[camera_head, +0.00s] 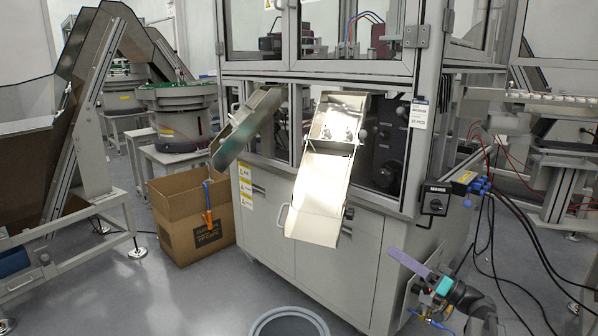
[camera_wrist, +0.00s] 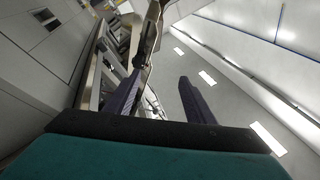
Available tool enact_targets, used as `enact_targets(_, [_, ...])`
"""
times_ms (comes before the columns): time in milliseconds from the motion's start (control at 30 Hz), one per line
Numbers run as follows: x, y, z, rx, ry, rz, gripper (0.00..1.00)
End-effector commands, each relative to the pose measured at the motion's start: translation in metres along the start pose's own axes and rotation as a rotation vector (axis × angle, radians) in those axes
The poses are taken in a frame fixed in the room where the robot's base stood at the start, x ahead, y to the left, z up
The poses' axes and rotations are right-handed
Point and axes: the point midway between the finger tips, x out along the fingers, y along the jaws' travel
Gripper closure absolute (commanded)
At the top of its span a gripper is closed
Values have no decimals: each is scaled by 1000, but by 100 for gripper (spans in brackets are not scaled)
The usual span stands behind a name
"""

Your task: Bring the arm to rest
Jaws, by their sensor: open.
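My gripper (camera_head: 408,265) is at the lower right of the head view, in front of the machine cabinet. One purple finger and a teal part of the hand show there; the other finger is hard to make out. In the wrist view my gripper (camera_wrist: 161,73) shows two dark purple fingers standing apart with nothing between them. The fingers point up past the machine toward the ceiling. They touch nothing that I can see.
The machine cabinet (camera_head: 262,208) stands just behind my gripper, with two metal chutes (camera_head: 318,196) sticking out in front. A cardboard box (camera_head: 193,217) stands on the floor to the left. A grey round bin (camera_head: 289,324) is at the bottom edge. Cables (camera_head: 492,222) hang at right.

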Motion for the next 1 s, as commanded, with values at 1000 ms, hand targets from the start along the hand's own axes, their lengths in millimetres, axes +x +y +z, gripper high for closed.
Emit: enact_targets(1000, [91,-45,120,241,-225,-31,51])
